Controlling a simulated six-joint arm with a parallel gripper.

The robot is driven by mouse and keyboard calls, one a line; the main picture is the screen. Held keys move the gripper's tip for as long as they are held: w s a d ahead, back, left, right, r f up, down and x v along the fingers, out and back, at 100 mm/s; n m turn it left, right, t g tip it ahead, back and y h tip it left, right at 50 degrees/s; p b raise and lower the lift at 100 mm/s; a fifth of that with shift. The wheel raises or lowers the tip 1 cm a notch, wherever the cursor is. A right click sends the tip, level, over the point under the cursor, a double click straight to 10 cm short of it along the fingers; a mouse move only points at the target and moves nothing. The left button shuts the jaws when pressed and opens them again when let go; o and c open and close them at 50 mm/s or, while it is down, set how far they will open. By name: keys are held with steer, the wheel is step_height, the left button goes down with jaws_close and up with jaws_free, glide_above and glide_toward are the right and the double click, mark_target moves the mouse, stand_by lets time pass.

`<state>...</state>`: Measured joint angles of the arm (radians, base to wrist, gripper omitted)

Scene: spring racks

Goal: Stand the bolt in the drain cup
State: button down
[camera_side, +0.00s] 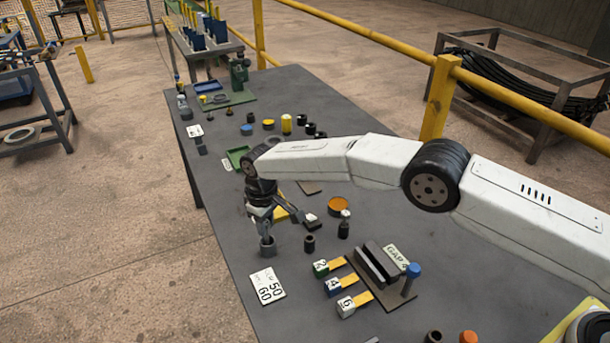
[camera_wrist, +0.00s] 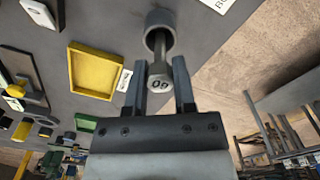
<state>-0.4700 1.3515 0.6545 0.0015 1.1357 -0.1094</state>
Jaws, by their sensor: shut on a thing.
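My gripper (camera_wrist: 160,66) is shut on the bolt (camera_wrist: 160,81), with a finger on each side of it near its numbered hex head. The bolt's shank points away from the wrist camera, and its far end lies within the outline of the grey drain cup's mouth (camera_wrist: 160,22). How deep it sits is hidden. In the side view, my gripper (camera_side: 263,222) points down directly above the drain cup (camera_side: 268,250), which stands upright on the table. The bolt is too small to make out clearly there.
A yellow tray (camera_wrist: 95,72) lies beside the gripper. A dark cup (camera_side: 310,244) and a small bottle (camera_side: 344,229) stand to the right. A number card (camera_side: 268,287) lies in front; numbered blocks (camera_side: 334,287) and a gap fixture (camera_side: 382,275) stand at front right.

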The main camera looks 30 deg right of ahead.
mark_target(267, 244)
steer(key=shift+f, duration=1.45)
stand_by(2.1)
steer(key=shift+c, duration=1.8)
jaws_free()
steer(key=shift+r, duration=3.85)
